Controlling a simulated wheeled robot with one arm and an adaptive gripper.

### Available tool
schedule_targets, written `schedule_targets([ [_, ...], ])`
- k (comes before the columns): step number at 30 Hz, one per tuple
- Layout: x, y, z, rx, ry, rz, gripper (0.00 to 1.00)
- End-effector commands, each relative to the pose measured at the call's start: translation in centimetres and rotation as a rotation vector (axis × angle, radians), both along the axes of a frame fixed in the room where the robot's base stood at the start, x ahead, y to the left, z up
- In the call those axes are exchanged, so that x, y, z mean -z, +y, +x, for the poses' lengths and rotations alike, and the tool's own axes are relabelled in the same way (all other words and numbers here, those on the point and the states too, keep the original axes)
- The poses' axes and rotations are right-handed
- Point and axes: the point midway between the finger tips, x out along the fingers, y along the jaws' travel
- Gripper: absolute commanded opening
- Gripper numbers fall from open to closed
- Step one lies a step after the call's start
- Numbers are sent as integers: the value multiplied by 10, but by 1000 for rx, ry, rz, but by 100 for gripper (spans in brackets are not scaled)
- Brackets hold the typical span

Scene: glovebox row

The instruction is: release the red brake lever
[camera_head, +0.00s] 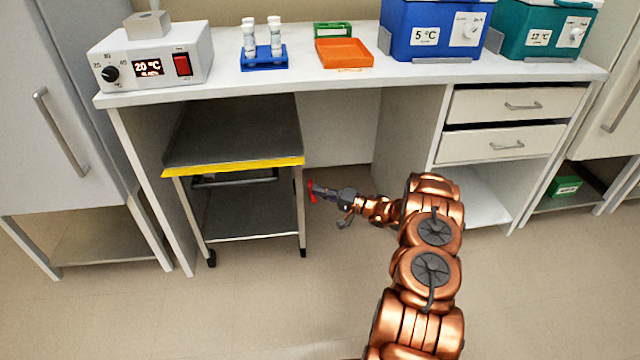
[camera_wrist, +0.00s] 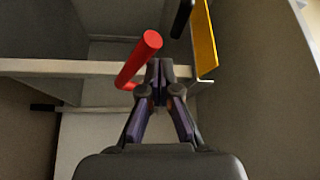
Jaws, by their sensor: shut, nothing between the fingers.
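The red brake lever (camera_head: 312,190) is on the right side of a grey cart (camera_head: 235,135), near its front right leg, under the bench. In the wrist view the lever (camera_wrist: 138,60) is a red rod slanting up to the right, with its rounded end toward the camera. My gripper (camera_head: 326,192) is shut and empty beside the lever. In the wrist view its fingertips (camera_wrist: 160,66) are together just right of the rod; whether they touch it I cannot tell. The lever's lower end is partly hidden by the finger.
The cart has a yellow front edge (camera_head: 235,167) and casters. A white bench (camera_head: 400,82) stands over it, carrying a heater box (camera_head: 150,58), a tube rack (camera_head: 263,58), an orange tray (camera_head: 343,52) and blue and teal coolers. Drawers are at the right. The floor in front is clear.

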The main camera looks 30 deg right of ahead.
Motion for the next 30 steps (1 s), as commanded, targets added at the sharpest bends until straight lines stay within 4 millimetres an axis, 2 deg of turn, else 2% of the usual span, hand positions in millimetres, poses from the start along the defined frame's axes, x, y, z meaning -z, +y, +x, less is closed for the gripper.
schedule_targets([
  [15,17,0,-3,2,7,-1,0],
  [30,21,2,-4,1,15,-1,0],
])
